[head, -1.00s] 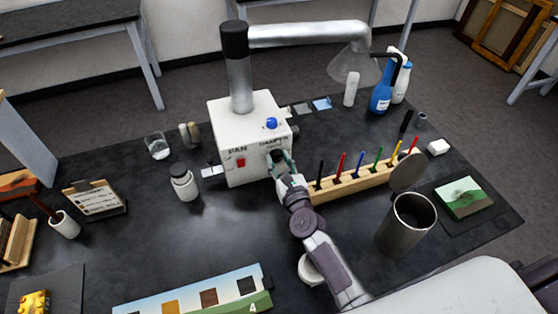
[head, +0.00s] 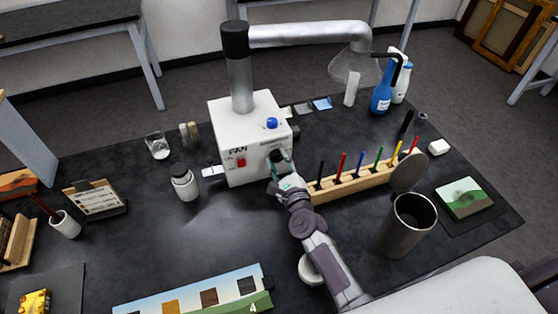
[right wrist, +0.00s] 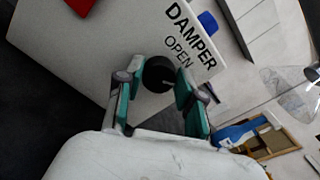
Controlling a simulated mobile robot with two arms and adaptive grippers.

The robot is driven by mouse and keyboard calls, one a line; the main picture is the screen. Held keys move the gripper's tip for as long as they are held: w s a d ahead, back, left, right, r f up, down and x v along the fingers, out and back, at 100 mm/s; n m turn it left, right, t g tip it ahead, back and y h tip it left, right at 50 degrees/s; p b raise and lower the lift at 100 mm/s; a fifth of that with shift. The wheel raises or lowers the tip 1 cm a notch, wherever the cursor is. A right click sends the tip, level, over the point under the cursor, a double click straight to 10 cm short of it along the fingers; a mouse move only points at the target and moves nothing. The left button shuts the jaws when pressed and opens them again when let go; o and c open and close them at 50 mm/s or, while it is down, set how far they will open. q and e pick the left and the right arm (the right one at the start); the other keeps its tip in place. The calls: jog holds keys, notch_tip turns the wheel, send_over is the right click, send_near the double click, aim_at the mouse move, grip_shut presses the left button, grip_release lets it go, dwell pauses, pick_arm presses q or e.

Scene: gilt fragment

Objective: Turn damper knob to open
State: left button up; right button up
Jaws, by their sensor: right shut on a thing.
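The white fan box (head: 232,115) stands on the dark bench with a metal duct on top. Its front carries a red switch (head: 241,162) under the word FAN. The black damper knob (right wrist: 157,72) is on the same face, below the words DAMPER and OPEN in the right wrist view. My right gripper (right wrist: 160,84) is shut on the knob, with a teal-padded finger on each side. In the head view my right gripper (head: 281,168) covers most of the knob. A light mark shows on the knob, but its exact pointing is hard to read. My left gripper is not in view.
A wooden rack (head: 352,183) with several coloured sticks stands close to the right of my wrist. A dark metal cup (head: 407,228) is farther right. A white jar (head: 185,184) stands left of the box. The bench in front of the box is mostly clear.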

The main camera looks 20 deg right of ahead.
jog(key=n, duration=0.5)
jog(key=shift+a+n, duration=0.1)
jog(key=shift+n, duration=0.2)
jog(key=n, duration=0.3)
jog(key=n+p, duration=0.1)
jog(key=n, duration=0.1)
jog(key=shift+f+n, duration=0.2)
jog(key=shift+n, duration=0.2)
jog(key=o, duration=1.1)
jog(key=shift+o, duration=0.2)
jog(key=shift+s, duration=0.1)
jog(key=s, duration=1.2)
jog(key=shift+d, duration=0.2)
jog(key=shift+w, duration=0.1)
